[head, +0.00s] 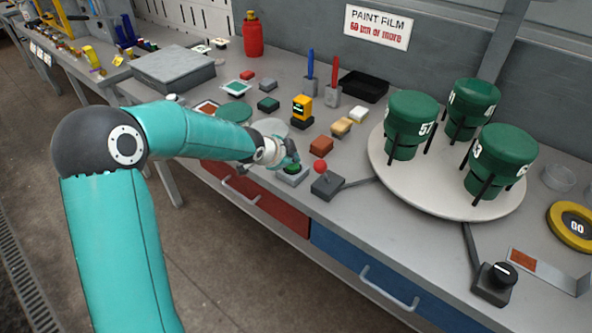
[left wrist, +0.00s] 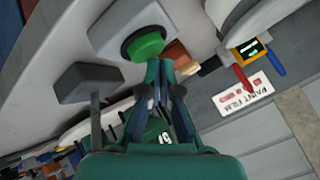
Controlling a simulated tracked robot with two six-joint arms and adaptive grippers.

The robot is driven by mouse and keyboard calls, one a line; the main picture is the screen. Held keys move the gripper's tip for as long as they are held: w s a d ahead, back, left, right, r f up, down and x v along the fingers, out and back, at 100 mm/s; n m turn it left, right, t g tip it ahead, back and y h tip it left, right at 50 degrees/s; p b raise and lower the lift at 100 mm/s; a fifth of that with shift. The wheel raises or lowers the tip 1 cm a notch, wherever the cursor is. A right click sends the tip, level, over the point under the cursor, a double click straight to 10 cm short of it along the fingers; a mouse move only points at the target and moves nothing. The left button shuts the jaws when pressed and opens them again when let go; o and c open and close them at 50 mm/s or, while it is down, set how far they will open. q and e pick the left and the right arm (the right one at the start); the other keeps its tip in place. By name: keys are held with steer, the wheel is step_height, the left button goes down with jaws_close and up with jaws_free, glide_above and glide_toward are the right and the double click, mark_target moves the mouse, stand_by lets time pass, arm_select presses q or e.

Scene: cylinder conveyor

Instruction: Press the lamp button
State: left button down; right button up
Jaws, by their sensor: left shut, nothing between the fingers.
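A green round button (head: 292,170) sits on a small grey box (head: 298,180) near the front edge of the bench. In the left wrist view the button (left wrist: 144,42) shows with a dark ring on its grey housing (left wrist: 105,28). My left gripper (head: 295,163) is shut and empty, right at the button; the button is partly hidden behind it in the head view. In the left wrist view my fingertips (left wrist: 161,66) point at the button's near edge. I cannot tell whether they touch it. My right gripper is not in view.
A red-knobbed lever (head: 320,168) on a dark box stands just right of the button. A pale turntable (head: 395,185) holds three green numbered containers. Small blocks, a yellow meter (head: 302,108) and a black tray (head: 364,87) lie behind. Drawers are below the bench edge.

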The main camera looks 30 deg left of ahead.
arm_select(q)
steer(key=shift+f+b, duration=0.35)
steer(key=shift+f, duration=0.05)
steer(key=shift+r, duration=0.1)
stand_by(0.3)
steer(key=shift+a+r+p, duration=0.15)
steer(key=shift+r+p, duration=0.7)
steer(key=shift+p, duration=0.2)
step_height(320, 180, up, 6)
steer(key=p, duration=0.6)
